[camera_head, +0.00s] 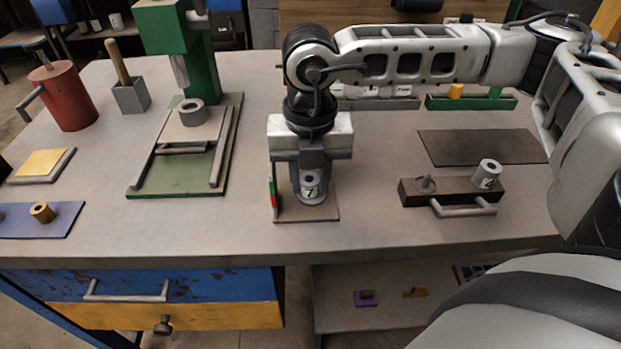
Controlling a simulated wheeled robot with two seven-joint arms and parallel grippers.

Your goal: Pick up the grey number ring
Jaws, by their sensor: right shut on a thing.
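My right gripper (309,186) comes down from above near the middle of the table, its fingers pointing at the tabletop. It is shut on a grey number ring (310,188) with a dark hole on top and a dark digit on a pale label, which looks like a 7. The ring is over a brown square pad (322,211); I cannot tell whether its base touches the pad. Another grey ring with a number label (487,173) stands on a dark block with a handle (450,193) to the right. My left gripper is out of view.
A green press (182,50) has a plain grey ring (192,112) on its plate. A red mug-like cylinder (65,95) stands far left. A flat dark mat (480,147) lies right. Clear tabletop surrounds the pad's front.

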